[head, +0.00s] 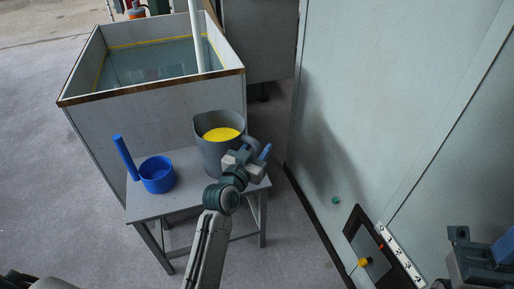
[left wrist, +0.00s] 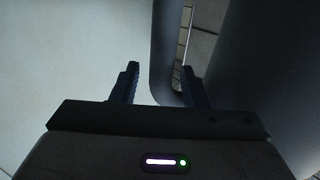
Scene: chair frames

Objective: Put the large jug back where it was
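The large grey jug (head: 208,152) stands upright on the small grey table (head: 165,205), with a yellow surface (head: 221,134) showing inside it. Its handle (head: 251,143) faces right. My left gripper (head: 262,157) is beside the handle, at the jug's right side. In the left wrist view the two fingers (left wrist: 160,85) are apart, with the lower part of the handle (left wrist: 165,70) between or just beyond them. A gap shows between the left finger and the handle. The jug's dark body (left wrist: 265,70) fills the right. My right gripper (head: 485,262) is partly visible at the lower right; its fingers are unclear.
A blue pot (head: 157,178) with an upright blue handle stands on the table's left. Behind the table is a large open tank (head: 150,105) with a white pipe (head: 196,35). A pale wall (head: 385,110) rises at right, with a dark panel (head: 372,248) near its foot.

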